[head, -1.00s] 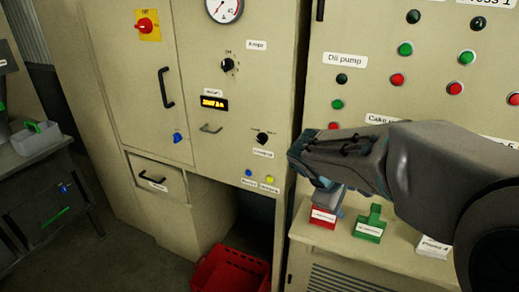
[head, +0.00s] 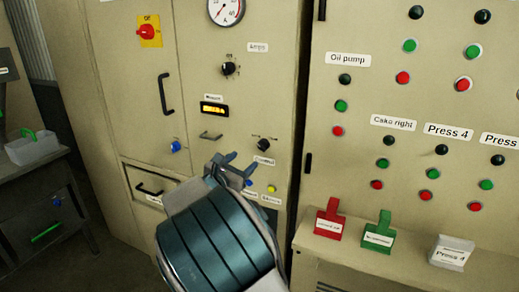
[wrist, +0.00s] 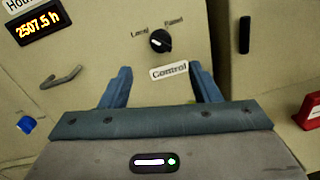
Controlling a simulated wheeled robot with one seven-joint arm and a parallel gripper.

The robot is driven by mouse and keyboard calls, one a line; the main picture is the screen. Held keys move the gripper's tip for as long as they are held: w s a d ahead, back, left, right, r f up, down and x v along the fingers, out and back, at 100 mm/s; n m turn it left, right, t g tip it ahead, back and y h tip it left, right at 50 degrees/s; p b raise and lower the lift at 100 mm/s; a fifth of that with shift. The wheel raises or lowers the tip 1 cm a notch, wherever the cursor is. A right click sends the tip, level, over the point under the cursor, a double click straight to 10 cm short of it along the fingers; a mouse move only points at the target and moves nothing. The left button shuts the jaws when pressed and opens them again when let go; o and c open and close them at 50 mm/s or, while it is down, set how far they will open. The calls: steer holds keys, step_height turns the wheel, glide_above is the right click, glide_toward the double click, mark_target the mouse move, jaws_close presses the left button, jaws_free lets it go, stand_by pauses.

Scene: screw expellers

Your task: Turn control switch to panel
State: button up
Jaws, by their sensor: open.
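The control switch (head: 264,144) is a black rotary knob on the beige cabinet, above a white "Control" label (head: 264,161). My gripper (head: 238,160) is open and empty, below and slightly left of the switch in the head view. In the wrist view its two blue fingers (wrist: 160,86) stand apart below the knob, clear of it.
A small handle (wrist: 61,77), a blue knob (wrist: 27,124) and an hour display (wrist: 41,22) are left of the switch. Blue and yellow lamps (head: 272,189) are below it. Red (head: 329,219) and green (head: 379,233) tags stand on the right ledge. The Amps knob (head: 229,69) is above.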

mark_target(261, 147)
steer(key=p+x, duration=0.1)
steer(key=x, duration=1)
steer(key=c, duration=1)
